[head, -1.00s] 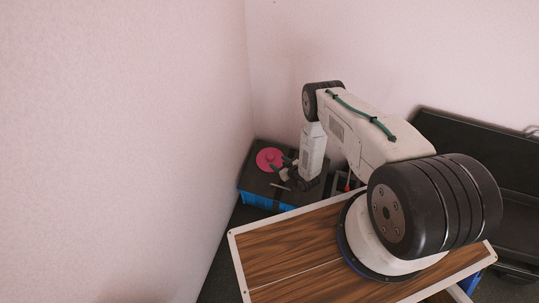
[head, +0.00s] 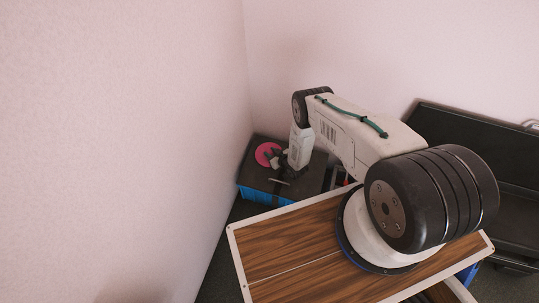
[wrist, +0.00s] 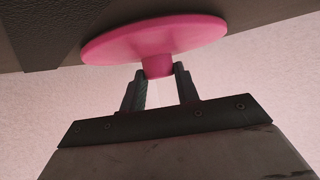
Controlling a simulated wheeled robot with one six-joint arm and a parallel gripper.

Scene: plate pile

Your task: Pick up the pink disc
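The pink disc (head: 266,153) lies on the dark top of a box in the corner. In the wrist view the pink disc (wrist: 150,38) shows a round plate with a short pink knob at its middle. My gripper (wrist: 160,75) is open, with its two fingertips on either side of the knob. In the head view my gripper (head: 278,160) partly covers the disc's right side.
The box (head: 256,177) has a dark top and blue sides and stands close to the left wall (head: 120,130) and the back wall (head: 330,50). A black case-like object (head: 470,150) stands at the right.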

